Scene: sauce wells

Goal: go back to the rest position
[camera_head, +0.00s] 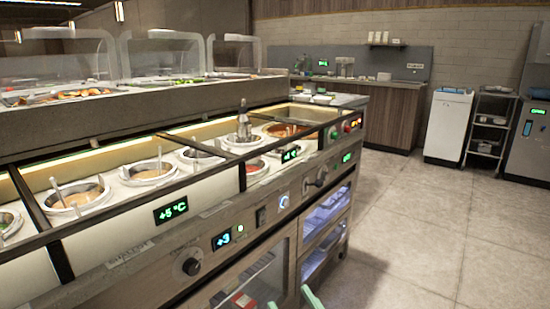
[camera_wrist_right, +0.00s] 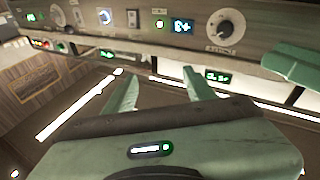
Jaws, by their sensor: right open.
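My right gripper (camera_head: 293,300) shows only as two pale green fingertips at the bottom edge of the head view, in front of the counter's lower front. In the right wrist view, the right gripper (camera_wrist_right: 160,88) has its two green fingers spread apart with nothing between them. The counter front with its dials and displays lies beyond them, and that picture appears upside down. My left gripper does not show in the head view. A green part at the right edge of the wrist view cannot be identified surely.
The steel sauce counter (camera_head: 135,248) runs along the left, with round sauce wells such as one with orange-brown sauce (camera_head: 76,200). A metal utensil (camera_head: 243,122) stands in a well. The floor (camera_head: 415,235) to the right is clear. A white cabinet (camera_head: 448,125) stands at the back right.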

